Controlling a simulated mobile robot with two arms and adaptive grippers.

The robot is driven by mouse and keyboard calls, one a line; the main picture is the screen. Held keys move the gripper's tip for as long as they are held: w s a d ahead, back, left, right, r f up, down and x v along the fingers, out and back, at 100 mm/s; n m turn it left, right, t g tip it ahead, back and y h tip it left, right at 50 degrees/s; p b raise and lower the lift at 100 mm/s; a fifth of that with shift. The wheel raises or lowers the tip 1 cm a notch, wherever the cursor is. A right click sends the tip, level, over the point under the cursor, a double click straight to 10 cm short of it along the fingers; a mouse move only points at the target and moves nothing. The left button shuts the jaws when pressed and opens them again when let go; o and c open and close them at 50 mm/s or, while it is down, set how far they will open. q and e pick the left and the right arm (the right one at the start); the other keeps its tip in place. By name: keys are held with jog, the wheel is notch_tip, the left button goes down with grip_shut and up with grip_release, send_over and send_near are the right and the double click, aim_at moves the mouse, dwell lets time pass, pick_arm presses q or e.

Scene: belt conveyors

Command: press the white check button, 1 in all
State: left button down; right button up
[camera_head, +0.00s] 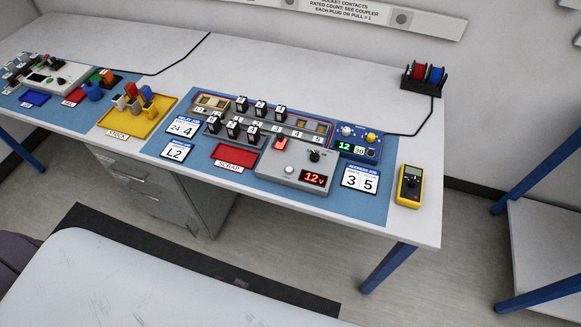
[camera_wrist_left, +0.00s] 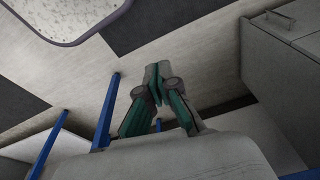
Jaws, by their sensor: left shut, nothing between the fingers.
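In the head view the white check button (camera_head: 289,169) appears as a small pale round button on the front left of the grey tester box (camera_head: 268,167). My left gripper (camera_wrist_left: 157,88) shows only in the left wrist view. Its fingers are together with nothing between them, above the floor and well apart from the button. My right gripper is in neither view.
A red scrap tray (camera_head: 234,156) lies left of the tester, with a rack of black relays (camera_head: 233,129) behind. A blue supply unit (camera_head: 357,143) stands behind right. A yellow multimeter (camera_head: 409,186) lies at the right end. A grey drawer cabinet (camera_wrist_left: 279,70) shows in the wrist view.

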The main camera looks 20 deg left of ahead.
pick_arm(q)
jog(key=w+d+r+t+p, duration=0.15)
jog(key=w+r, duration=0.25)
jog(key=r, duration=0.6)
jog(key=w+d+r+n+h+p, duration=0.1)
jog(key=w+r+p, duration=0.25)
jog(key=r, duration=0.75)
jog(key=w+d+r+t+p, duration=0.15)
jog(key=w+r, duration=0.35)
jog(key=r, duration=0.5)
jog(key=w+n+t+h+p, duration=0.1)
jog(key=w+n, duration=0.5)
jog(key=w, duration=1.6)
jog(key=shift+w+a+r+t+h, duration=0.25)
jog(key=shift+w+a+t+h, duration=0.2)
jog(key=shift+t, duration=0.75)
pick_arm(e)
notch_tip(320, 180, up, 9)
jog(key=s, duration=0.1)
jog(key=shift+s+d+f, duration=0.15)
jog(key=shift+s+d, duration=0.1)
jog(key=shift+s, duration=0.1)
pick_arm(q)
jog(key=shift+f, duration=0.15)
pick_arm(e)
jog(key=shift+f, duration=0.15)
